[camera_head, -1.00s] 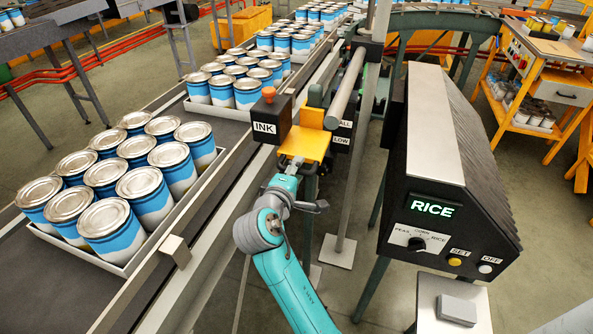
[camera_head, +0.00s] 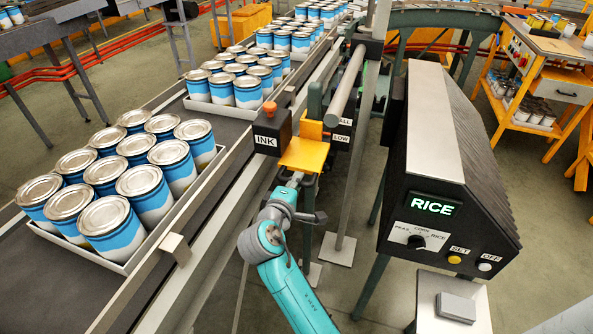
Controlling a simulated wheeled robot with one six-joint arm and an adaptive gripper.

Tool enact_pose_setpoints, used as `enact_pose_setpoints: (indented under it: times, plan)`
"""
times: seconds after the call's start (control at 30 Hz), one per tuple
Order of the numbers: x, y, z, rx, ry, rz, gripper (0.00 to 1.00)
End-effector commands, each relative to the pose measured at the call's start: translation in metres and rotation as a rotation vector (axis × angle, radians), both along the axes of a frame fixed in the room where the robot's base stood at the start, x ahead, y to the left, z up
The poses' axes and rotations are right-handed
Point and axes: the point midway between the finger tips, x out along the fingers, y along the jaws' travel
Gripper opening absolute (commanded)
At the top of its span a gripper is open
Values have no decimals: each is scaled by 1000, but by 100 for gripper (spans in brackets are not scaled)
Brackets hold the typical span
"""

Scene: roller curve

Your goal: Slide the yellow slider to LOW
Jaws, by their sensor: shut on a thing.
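The yellow slider (camera_head: 303,154) sits on the metal rail at the middle of the picture, between the black INK box (camera_head: 270,135) and the height labels. The fingertips are mostly hidden under the yellow plate, so the exact contact does not show.
Trays of blue-and-white cans (camera_head: 130,185) stand on the conveyor to the left. A black console (camera_head: 440,180) reading RICE is close on the right, with a knob and SET and OFF buttons. A grey pipe (camera_head: 346,85) runs just behind the slider.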

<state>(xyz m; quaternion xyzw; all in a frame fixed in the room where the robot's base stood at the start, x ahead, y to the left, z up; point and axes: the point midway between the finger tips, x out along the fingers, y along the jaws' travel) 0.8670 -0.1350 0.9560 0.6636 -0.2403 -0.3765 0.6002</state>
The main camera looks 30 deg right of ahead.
Motion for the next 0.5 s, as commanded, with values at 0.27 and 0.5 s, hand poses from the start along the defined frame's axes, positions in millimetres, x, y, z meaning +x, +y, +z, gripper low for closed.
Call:
enact_pose_setpoints:
  times: [0.27,0.5]
  plan:
    - [0,0,-18,1,2,0,0]
    - [-1,0,-20,3,6,0,38]
